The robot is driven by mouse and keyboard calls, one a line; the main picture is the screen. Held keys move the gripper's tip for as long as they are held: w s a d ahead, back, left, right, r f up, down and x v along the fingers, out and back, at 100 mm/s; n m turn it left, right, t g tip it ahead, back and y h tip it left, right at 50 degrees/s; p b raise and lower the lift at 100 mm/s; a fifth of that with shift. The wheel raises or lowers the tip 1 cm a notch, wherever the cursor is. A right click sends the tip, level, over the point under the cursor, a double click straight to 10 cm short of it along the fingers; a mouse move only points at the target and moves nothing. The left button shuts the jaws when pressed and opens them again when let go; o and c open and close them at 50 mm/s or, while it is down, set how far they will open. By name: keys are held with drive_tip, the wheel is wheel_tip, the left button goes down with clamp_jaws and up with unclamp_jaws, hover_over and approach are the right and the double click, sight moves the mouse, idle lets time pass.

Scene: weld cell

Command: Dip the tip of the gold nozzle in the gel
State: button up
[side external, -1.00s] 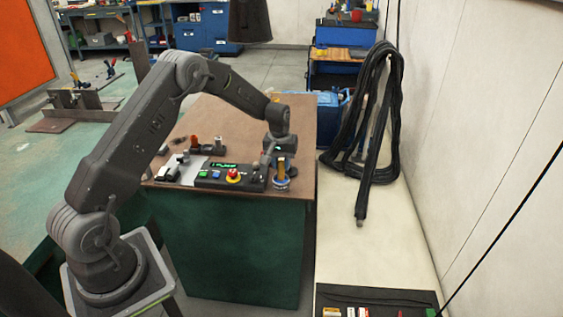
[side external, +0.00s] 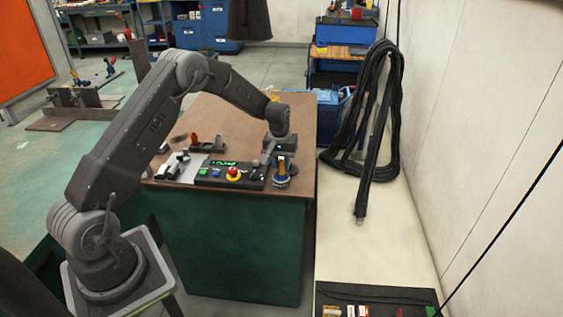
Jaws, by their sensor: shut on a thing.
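My gripper (side external: 280,156) points down over the right front corner of the brown-topped workbench. It is shut on the gold nozzle (side external: 282,165), a small yellowish piece that hangs below the jaws. A small blue pot (side external: 281,182), which looks like the gel container, stands directly under the nozzle near the bench edge. The nozzle's lower end is at the pot's mouth, but the picture is too small to tell whether the tip touches the gel. The gel itself cannot be made out.
The bench top (side external: 225,112) is clear farther back.

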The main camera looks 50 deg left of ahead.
sight(282, 160)
drive_tip(key=shift+f, duration=0.1)
idle(0.3)
drive_tip(key=shift+r, duration=3.55)
